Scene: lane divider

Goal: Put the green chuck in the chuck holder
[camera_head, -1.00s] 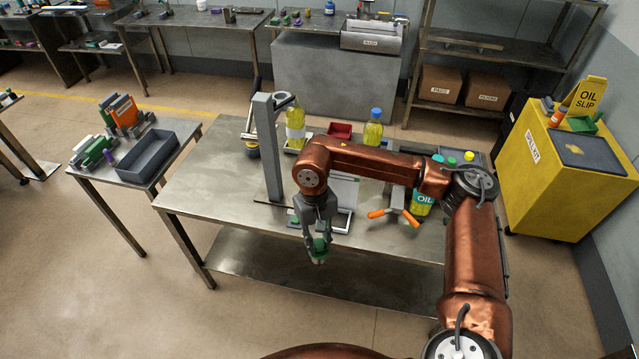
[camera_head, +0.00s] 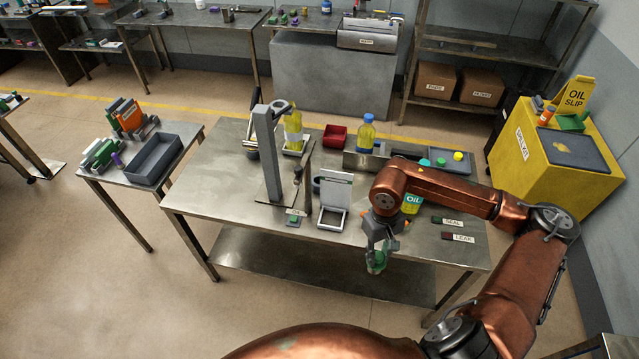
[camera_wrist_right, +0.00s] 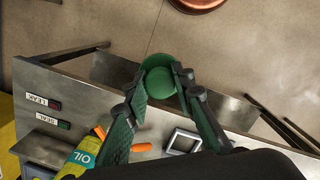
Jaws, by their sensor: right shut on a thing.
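My right gripper (camera_head: 376,262) is shut on the green chuck (camera_head: 377,267) and holds it off the front edge of the workbench (camera_head: 215,185), right of the small framed stand. In the right wrist view the round green chuck (camera_wrist_right: 158,82) sits between the fingertips, with floor beyond it. A grey holder (camera_head: 358,160) with teal, green and yellow round tops stands along the bench's back right, behind my right arm; I cannot tell surely that it is the chuck holder. My left gripper is not in view.
A grey post (camera_head: 270,155) and a framed stand (camera_head: 334,200) rise from the bench. An oil bottle (camera_wrist_right: 85,152) and orange handles stand close to my arm. The bench's left part is clear.

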